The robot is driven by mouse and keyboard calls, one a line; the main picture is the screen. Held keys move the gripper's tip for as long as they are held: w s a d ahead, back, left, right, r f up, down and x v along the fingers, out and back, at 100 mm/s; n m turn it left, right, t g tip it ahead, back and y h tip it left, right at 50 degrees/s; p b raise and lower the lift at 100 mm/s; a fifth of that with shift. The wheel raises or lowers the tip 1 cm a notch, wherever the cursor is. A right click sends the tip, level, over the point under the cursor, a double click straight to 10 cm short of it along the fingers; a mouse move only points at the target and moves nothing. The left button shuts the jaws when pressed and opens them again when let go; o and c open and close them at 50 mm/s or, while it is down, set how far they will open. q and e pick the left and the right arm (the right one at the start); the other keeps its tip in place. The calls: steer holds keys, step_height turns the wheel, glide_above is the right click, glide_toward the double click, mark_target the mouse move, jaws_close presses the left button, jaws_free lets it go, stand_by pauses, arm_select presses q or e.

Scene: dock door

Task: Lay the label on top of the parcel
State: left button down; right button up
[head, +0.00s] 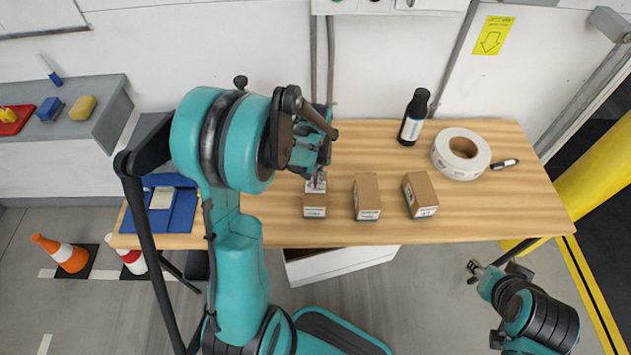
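Three brown parcels stand in a row on the wooden table: the left parcel (314,208), the middle parcel (367,194) and the right parcel (420,192). A small white label (310,187) shows at the tips of my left gripper (317,178), over the rear part of the left parcel's top. The gripper points down and looks shut on the label, though its fingertips are small and partly hidden. I cannot tell whether the label touches the parcel. My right gripper (474,271) is off the table's front edge at the lower right, away from the parcels; its fingers are too small to judge.
A blue tray (180,213) with a pale card lies at the table's left end. A black bottle (413,117), a white tape roll (462,154) and a dark marker (505,164) stand or lie to the right. The table (490,215) is clear at its front right.

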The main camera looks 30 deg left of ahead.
arm_select(q)
steer(key=shift+r, duration=0.1)
steer(key=shift+f, duration=0.2)
steer(key=c, duration=1.7)
jaws_free()
steer(key=shift+r, duration=0.15)
